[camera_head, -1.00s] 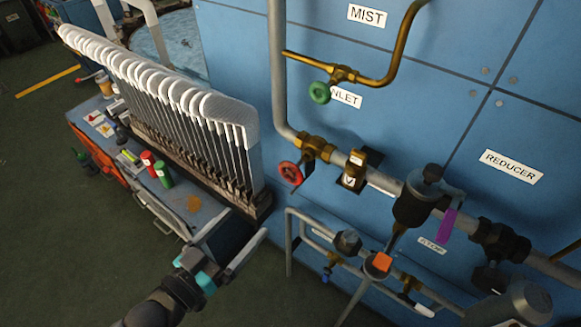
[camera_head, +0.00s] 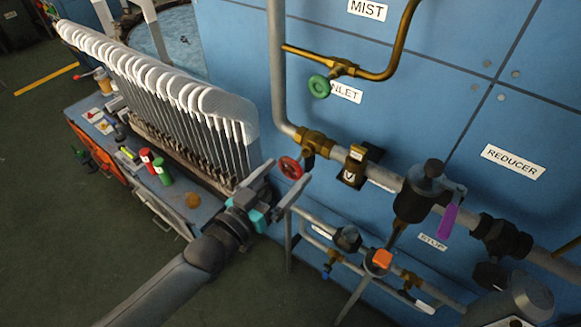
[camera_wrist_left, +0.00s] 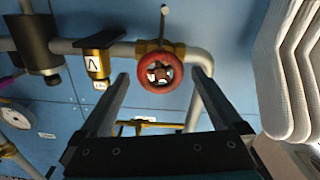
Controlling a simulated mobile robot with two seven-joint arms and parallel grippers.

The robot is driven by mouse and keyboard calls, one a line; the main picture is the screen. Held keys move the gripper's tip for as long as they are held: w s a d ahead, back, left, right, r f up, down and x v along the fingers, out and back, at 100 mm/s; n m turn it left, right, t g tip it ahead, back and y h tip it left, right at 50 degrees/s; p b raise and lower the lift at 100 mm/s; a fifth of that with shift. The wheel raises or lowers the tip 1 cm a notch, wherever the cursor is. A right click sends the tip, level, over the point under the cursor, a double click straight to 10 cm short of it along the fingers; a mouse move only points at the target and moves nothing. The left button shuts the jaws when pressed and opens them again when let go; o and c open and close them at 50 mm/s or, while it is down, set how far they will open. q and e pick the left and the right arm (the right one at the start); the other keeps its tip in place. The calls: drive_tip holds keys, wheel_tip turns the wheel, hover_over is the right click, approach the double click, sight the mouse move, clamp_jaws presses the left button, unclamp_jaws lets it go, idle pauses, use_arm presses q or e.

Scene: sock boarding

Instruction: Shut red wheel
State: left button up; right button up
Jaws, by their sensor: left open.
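The red wheel (camera_head: 290,167) is a small handwheel on a brass valve (camera_head: 315,143) on the grey pipe, below the INLET label. It also shows in the left wrist view (camera_wrist_left: 160,73), seen face on at the upper middle. My left gripper (camera_head: 283,185) is open and empty, just below and in front of the wheel. In the left wrist view its two fingers (camera_wrist_left: 158,82) stand apart, one on each side of the wheel in the picture. No contact with the wheel is visible. My right gripper is in neither view.
A green wheel (camera_head: 319,87) sits above on a brass pipe. A row of white sock boards (camera_head: 160,85) stands close to the left of my gripper. Thin pipes run below.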

use_arm(q)
drive_tip(key=shift+x, duration=1.35)
drive_tip(key=c, duration=1.3)
